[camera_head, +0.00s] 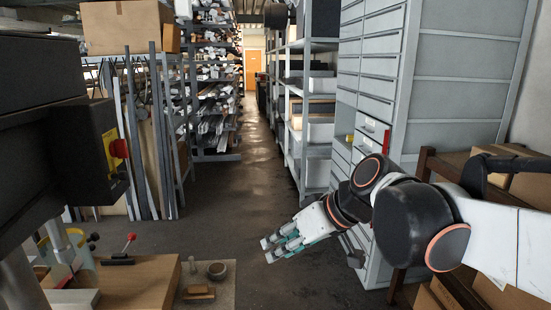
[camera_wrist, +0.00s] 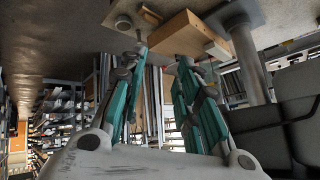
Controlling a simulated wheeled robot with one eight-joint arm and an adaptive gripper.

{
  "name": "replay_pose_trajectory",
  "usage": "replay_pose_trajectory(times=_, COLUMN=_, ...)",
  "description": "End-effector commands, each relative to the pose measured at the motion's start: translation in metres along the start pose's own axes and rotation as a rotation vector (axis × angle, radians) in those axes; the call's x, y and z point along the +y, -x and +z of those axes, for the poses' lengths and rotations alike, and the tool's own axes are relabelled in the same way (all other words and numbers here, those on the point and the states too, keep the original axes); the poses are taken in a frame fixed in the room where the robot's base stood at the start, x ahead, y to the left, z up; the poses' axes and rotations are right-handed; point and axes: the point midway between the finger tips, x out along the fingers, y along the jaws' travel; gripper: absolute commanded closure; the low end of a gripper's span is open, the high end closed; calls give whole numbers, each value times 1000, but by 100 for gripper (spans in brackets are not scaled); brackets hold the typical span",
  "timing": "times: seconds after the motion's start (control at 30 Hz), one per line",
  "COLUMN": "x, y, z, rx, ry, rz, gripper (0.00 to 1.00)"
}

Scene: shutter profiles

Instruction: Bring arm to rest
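My gripper (camera_head: 273,250) hangs at the end of my arm in the middle of the head view, over the dark floor and pointing left. It has pale grey and teal fingers. In the wrist view my gripper (camera_wrist: 161,62) shows two fingers apart with an empty gap between them. Nothing is held. My arm reaches in from the right of the head view, bent, with dark joints and orange rings. It passes in front of the grey drawer cabinet (camera_head: 372,88); whether it touches the cabinet cannot be told.
A dark machine with a red button (camera_head: 119,148) stands at left. Cardboard boxes (camera_head: 532,180) sit on a rack at right. The aisle floor (camera_head: 250,165) is clear.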

Motion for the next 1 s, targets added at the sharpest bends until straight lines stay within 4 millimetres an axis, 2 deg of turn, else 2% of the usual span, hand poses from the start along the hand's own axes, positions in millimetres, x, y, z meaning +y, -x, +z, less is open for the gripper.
replay_pose_trajectory(times=0.03, x=7, y=2, z=25, rx=-10, ry=-34, rz=50, gripper=70)
replay_pose_trajectory(times=0.1, x=18, y=9, z=54, rx=-25, ry=-84, rz=125, gripper=70)
replay_pose_trajectory(times=0.4, x=63, y=33, z=178, rx=-31, ry=-283, rz=441, gripper=70)
replay_pose_trajectory(times=0.5, x=75, y=39, z=210, rx=-17, ry=-333, rz=528, gripper=70)
replay_pose_trajectory(times=0.6, x=84, y=44, z=233, rx=-3, ry=-366, rz=592, gripper=70)
replay_pose_trajectory(times=0.7, x=88, y=47, z=247, rx=7, ry=-387, rz=630, gripper=70)
replay_pose_trajectory(times=1.0, x=91, y=49, z=251, rx=12, ry=-397, rz=648, gripper=70)
